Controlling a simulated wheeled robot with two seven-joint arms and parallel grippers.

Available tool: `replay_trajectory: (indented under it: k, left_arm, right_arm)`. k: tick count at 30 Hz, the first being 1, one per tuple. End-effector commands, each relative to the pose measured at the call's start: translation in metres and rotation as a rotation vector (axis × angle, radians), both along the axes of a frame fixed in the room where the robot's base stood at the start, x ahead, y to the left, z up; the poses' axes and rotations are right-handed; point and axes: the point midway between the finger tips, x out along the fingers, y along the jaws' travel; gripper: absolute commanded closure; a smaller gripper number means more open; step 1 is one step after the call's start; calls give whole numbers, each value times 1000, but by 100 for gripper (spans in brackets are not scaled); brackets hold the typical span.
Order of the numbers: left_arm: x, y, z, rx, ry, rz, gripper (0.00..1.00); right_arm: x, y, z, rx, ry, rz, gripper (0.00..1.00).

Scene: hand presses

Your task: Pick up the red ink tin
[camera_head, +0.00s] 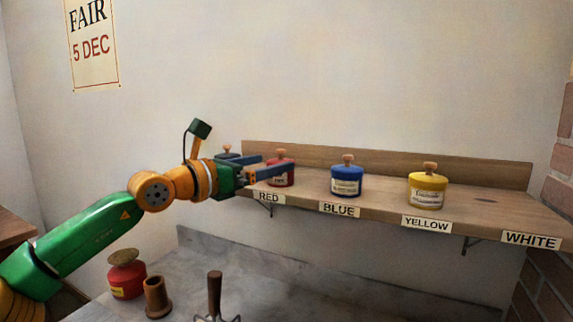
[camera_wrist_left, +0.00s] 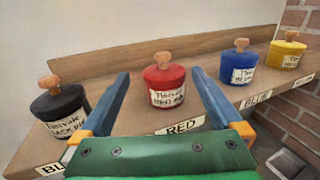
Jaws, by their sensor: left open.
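The red ink tin (camera_head: 285,179) has a wooden knob on its lid and stands upright on the wooden shelf above the RED label. In the head view my left gripper (camera_head: 277,163) reaches it from the left and its fingers partly cover it. In the left wrist view the red tin (camera_wrist_left: 164,87) appears centred between the two blue fingers of my open left gripper (camera_wrist_left: 160,74). A gap shows on each side, so neither finger appears to touch it. How deep the tin sits between the fingers is hard to tell. My right gripper is not in view.
A black tin (camera_wrist_left: 60,107) stands left of the red one; blue (camera_head: 346,181) and yellow (camera_head: 428,190) tins stand right. The shelf (camera_head: 485,198) is bare above WHITE. Below, a bench (camera_head: 270,290) holds a red pot (camera_head: 126,280), a brown cylinder (camera_head: 157,298) and a wooden-handled tool (camera_head: 214,295).

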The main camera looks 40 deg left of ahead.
Motion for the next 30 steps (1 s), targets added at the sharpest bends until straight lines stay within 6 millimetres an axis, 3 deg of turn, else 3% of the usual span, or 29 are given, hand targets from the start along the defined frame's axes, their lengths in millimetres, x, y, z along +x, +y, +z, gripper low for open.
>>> replay_trajectory:
  k: [1, 6, 19, 30]
  left_arm:
    - [9, -3, 5, -1, 8, -3, 0]
    - [31, -5, 1, -2, 8, 0, 0]
    - [41, -6, -4, -2, 1, -2, 3]
    - [41, -6, -3, -2, 1, -1, 100]
  right_arm:
    - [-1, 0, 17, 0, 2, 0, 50]
    - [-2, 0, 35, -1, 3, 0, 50]
    - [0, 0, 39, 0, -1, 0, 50]
    - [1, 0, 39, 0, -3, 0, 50]
